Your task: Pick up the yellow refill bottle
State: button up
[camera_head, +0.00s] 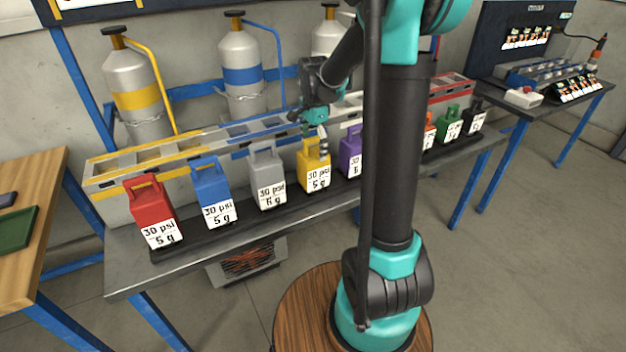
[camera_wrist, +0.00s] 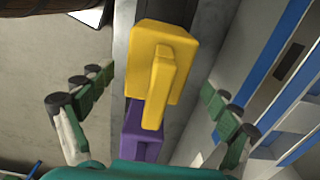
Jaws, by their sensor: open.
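The yellow refill bottle (camera_head: 314,168) stands in a row of bottles on a dark rail on the metal bench, with a label reading 30 psi 5 g. In the wrist view the yellow bottle (camera_wrist: 160,68) is seen from above, its handle towards me. My gripper (camera_head: 322,135) is at the top of the yellow bottle, in front of or above it; the exact gap is hard to tell. In the wrist view my gripper (camera_wrist: 158,98) is open, with one finger on each side of the bottle and clear space between.
A purple bottle (camera_head: 350,152) stands right of the yellow one, a grey bottle (camera_head: 267,180) left. A blue bottle (camera_head: 212,192) and a red bottle (camera_head: 150,210) stand further left. A slotted grey rack (camera_head: 105,203) runs behind, with gas cylinders (camera_head: 240,75) beyond it.

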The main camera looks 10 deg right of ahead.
aim_at(313, 167)
jog(key=shift+s+f, duration=0.2)
jog(key=shift+f, duration=2.55)
jog(key=shift+c, duration=0.5)
jog(key=c, duration=1.9)
jog(key=shift+o, duration=0.2)
jog(key=shift+r, duration=0.1)
